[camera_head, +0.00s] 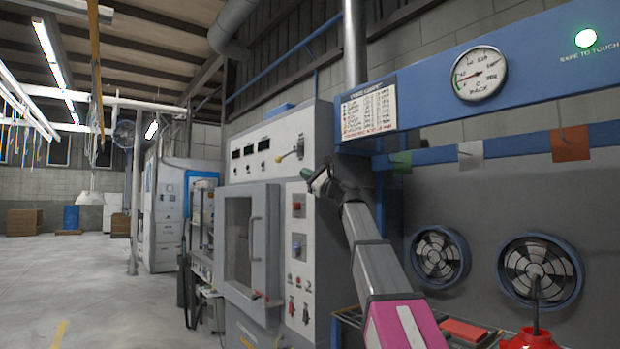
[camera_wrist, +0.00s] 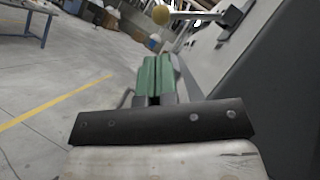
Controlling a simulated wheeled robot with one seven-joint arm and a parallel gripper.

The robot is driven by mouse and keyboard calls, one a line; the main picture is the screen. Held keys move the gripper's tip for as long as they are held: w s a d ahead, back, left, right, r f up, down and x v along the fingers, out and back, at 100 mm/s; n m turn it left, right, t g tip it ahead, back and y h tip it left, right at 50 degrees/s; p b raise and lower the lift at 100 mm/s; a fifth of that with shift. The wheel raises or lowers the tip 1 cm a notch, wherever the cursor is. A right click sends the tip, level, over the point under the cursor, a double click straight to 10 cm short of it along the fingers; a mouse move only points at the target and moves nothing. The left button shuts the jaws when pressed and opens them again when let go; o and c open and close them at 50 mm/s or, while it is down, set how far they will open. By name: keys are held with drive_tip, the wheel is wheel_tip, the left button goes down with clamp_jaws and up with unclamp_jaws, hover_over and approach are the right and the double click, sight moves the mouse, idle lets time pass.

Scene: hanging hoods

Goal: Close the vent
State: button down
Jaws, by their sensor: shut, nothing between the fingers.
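I cannot tell for sure that this lever works the vent. My gripper (camera_head: 306,174) is just right of and below the lever in the head view, apart from it.
The grey cabinet (camera_head: 315,215) has a handled door (camera_head: 238,240), buttons and displays. Two round fans (camera_head: 440,257) are on the right wall, below a blue beam with a gauge (camera_head: 480,73). A red container (camera_head: 530,340) stands lower right. Open floor (camera_head: 80,285) lies left.

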drive_tip(key=x, duration=0.9)
drive_tip(key=shift+w+a+r, duration=0.1)
drive_tip(key=shift+a+r, duration=0.05)
drive_tip(key=shift+a, duration=0.05)
wheel_tip(320, 180, up, 8)
drive_tip(key=m+t+h, duration=0.5)
drive_tip(key=m+t, duration=0.3)
drive_tip(key=m, duration=0.6)
hover_over(281, 161)
drive_tip(key=s, duration=0.3)
drive_tip(key=shift+w+a, duration=0.15)
drive_tip(key=shift+w, duration=0.1)
drive_tip(key=shift+s, duration=0.1)
drive_tip(key=s+a+v, duration=0.1)
drive_tip(key=a+v, duration=0.1)
drive_tip(key=v, duration=1.1)
drive_tip(key=shift+s, duration=0.65)
